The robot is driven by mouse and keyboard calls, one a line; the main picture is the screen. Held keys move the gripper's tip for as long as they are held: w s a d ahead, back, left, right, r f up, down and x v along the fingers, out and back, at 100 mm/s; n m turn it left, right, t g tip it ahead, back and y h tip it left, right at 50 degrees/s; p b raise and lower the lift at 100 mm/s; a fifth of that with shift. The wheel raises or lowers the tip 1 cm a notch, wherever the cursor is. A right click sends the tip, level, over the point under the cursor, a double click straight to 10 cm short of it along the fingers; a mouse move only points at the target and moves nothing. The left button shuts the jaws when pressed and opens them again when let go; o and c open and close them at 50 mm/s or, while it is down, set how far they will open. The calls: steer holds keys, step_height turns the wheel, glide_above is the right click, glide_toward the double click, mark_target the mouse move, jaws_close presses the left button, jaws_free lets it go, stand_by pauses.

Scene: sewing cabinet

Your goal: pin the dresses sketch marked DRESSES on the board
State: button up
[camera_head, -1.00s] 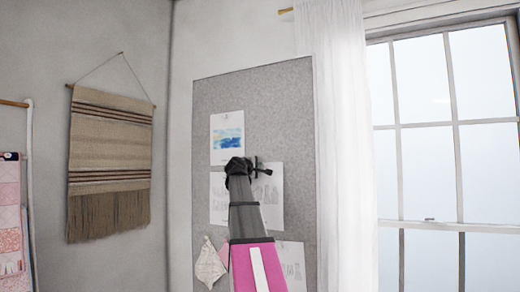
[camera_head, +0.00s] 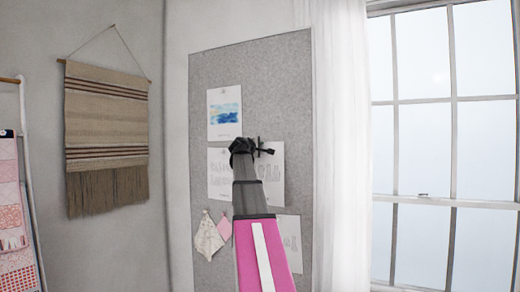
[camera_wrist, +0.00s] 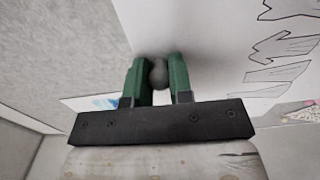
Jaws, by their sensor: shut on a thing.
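My gripper (camera_head: 265,150) is at the upper part of a white sketch sheet (camera_head: 272,180) on the grey felt board (camera_head: 285,80). In the wrist view its green fingers (camera_wrist: 160,80) are shut on a small round grey pin head (camera_wrist: 158,73), close to the sheet (camera_wrist: 215,55). Black line drawings show on the sheet, but no DRESSES marking is readable. I cannot tell whether the pin is in the board. My arm and gripper hide part of the sheet and of the sketch beside it (camera_head: 218,183).
A blue watercolour sheet (camera_head: 225,114) hangs above. Two fabric swatches (camera_head: 208,238) and another sheet (camera_head: 290,240) are lower on the board. A white curtain (camera_head: 342,150) and window are to the right, a woven hanging (camera_head: 106,130) to the left.

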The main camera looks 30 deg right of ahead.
steer(key=shift+x, duration=4.2)
steer(key=shift+w+d, duration=0.25)
steer(key=o, duration=0.9)
